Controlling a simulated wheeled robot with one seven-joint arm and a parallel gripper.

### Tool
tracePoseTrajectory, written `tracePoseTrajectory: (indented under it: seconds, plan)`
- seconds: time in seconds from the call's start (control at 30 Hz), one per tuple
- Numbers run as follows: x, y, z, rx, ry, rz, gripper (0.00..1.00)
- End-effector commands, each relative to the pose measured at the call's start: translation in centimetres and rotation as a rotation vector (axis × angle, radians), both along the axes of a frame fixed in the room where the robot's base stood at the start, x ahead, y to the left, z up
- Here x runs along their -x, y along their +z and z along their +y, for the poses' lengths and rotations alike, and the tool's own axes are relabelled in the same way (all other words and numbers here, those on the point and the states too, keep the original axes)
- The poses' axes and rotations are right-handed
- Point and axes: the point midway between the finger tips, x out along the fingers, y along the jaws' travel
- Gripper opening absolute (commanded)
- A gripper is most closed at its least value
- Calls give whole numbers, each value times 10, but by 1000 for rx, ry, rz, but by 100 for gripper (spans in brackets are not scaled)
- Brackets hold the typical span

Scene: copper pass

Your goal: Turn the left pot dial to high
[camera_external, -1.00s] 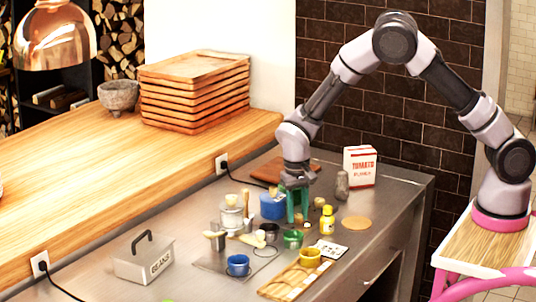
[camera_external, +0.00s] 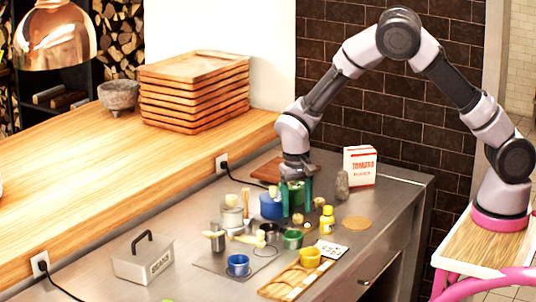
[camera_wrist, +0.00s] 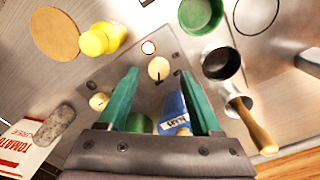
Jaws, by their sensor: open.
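My gripper (camera_external: 297,205) is open, with its teal fingers pointing down over the metal counter; it also shows in the wrist view (camera_wrist: 160,92). Between and just beyond its fingertips in the wrist view is a round cream dial (camera_wrist: 159,68) with a dark pointer mark. It appears apart from both fingers. I cannot tell for sure which pot it belongs to. A blue pot (camera_external: 270,206) stands left of the gripper and shows partly behind the right finger in the wrist view (camera_wrist: 170,112). A green pot (camera_wrist: 139,123) is partly hidden by the gripper.
A yellow bottle (camera_external: 327,220), a green cup (camera_external: 292,239), a dark cup (camera_external: 269,232) and a yellow cup (camera_external: 310,256) stand nearby in front. Another small round knob (camera_wrist: 98,101) is beside the left finger.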

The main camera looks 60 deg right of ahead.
Motion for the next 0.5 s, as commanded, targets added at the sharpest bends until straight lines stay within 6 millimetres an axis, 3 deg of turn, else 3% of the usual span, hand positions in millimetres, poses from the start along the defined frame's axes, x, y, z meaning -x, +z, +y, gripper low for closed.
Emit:
tracePoseTrajectory:
  seconds: [0.3, 0.5]
  plan:
    - [-4, 65, 2, -2, 0, -5, 66]
    - [-4, 85, 3, -1, 0, -3, 66]
